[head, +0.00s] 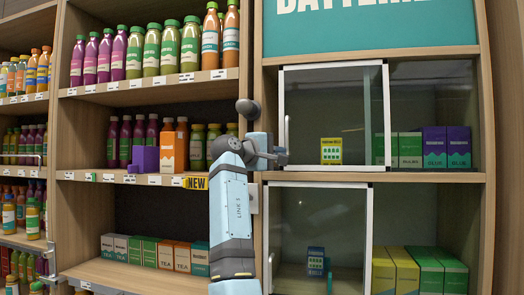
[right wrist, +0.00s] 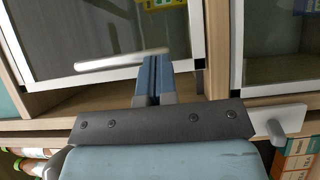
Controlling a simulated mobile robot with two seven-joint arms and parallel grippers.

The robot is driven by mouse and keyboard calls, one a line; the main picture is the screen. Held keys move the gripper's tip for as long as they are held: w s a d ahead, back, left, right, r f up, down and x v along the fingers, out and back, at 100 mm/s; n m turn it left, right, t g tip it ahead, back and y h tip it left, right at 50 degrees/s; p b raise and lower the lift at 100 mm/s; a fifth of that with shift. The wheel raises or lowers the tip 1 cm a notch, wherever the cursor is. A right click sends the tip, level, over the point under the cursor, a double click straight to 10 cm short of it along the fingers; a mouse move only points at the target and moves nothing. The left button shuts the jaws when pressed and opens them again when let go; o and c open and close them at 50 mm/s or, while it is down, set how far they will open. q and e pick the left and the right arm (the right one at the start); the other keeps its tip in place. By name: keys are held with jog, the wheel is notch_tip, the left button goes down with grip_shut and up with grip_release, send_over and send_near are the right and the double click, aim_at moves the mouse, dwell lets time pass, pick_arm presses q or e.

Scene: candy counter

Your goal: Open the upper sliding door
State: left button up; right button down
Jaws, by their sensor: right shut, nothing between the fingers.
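The upper sliding door (head: 333,116) is a white-framed glass panel over the left half of the upper compartment. Its slim vertical handle (head: 287,130) is at its left edge; the handle also shows in the right wrist view (right wrist: 115,62), lying sideways there. My right gripper (head: 282,157) is at the door's lower left, by the handle's lower end. In the right wrist view its blue fingers (right wrist: 155,62) are together and empty, overlapping the handle's end. I cannot tell whether they touch it. My left gripper is not in view.
The lower sliding door (head: 320,235) has a similar frame and handle (head: 270,270). Green, purple and blue boxes (head: 433,148) stand in the uncovered right half of the upper compartment; a yellow box (head: 331,151) is behind the upper glass. Bottle shelves (head: 150,85) are at left.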

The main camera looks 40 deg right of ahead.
jog(key=s+d, duration=0.3)
jog(key=s, duration=0.2)
send_near(342, 150)
jog(key=s+d, duration=0.3)
jog(key=d, duration=0.2)
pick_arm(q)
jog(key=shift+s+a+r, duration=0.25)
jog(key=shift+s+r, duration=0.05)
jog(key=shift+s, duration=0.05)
pick_arm(e)
jog(key=shift+w+f, duration=0.1)
jog(key=shift+f, duration=0.1)
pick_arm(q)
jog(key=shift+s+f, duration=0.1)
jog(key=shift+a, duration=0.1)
pick_arm(e)
jog(key=shift+w, duration=0.1)
